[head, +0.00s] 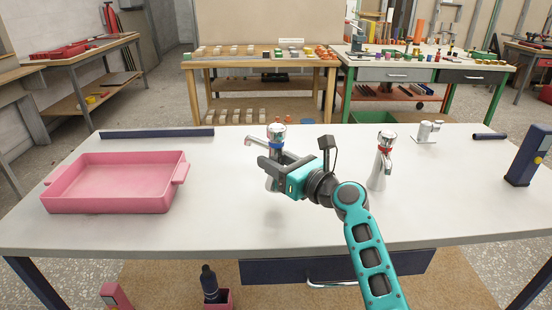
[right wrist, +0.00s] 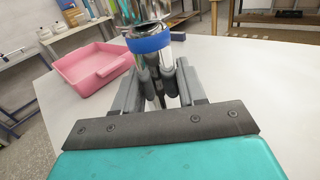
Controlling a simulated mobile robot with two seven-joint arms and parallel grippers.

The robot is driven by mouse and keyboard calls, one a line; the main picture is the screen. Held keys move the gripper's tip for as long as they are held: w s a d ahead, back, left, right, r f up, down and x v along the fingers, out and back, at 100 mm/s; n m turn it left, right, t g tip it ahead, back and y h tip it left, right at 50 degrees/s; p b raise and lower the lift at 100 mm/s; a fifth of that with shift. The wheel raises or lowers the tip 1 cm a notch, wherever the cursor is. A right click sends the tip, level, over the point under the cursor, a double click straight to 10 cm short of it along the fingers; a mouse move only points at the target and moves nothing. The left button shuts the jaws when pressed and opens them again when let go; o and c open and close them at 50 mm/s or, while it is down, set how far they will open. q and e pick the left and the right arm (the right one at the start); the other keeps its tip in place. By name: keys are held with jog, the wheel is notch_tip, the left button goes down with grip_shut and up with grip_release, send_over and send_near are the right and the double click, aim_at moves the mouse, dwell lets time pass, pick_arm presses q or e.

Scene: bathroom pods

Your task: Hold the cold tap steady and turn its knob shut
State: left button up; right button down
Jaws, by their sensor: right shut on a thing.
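The cold tap (head: 277,134) is a chrome tap with a blue band under its knob. It stands upright on the white table, left of the middle, with its spout pointing left. My right gripper (head: 270,169) is shut on the tap's body, below the blue band. In the right wrist view the blue band (right wrist: 148,43) sits just above the fingers, with the chrome body between them. The knob is free of the fingers, and its top is cut off in that view. The fingers hide part of the tap's body. My left gripper is not in view.
A second chrome tap (head: 380,165) with a red band stands to the right, near my right arm. A pink tray (head: 115,200) is at the left. A dark bar (head: 157,133) lies behind it. A dark blue box (head: 527,157) stands at the right edge. The front table middle is clear.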

jog(key=shift+f+b, duration=0.75)
jog(key=shift+f, duration=0.35)
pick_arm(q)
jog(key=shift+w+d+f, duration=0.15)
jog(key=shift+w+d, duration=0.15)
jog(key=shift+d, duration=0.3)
pick_arm(e)
jog(key=shift+f, duration=0.25)
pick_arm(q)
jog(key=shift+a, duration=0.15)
pick_arm(e)
jog(key=shift+f, duration=0.25)
jog(key=c, duration=0.8)
grip_release()
jog(key=shift+f, duration=0.2)
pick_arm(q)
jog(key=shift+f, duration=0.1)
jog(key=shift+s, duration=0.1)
pick_arm(e)
jog(key=c, duration=1)
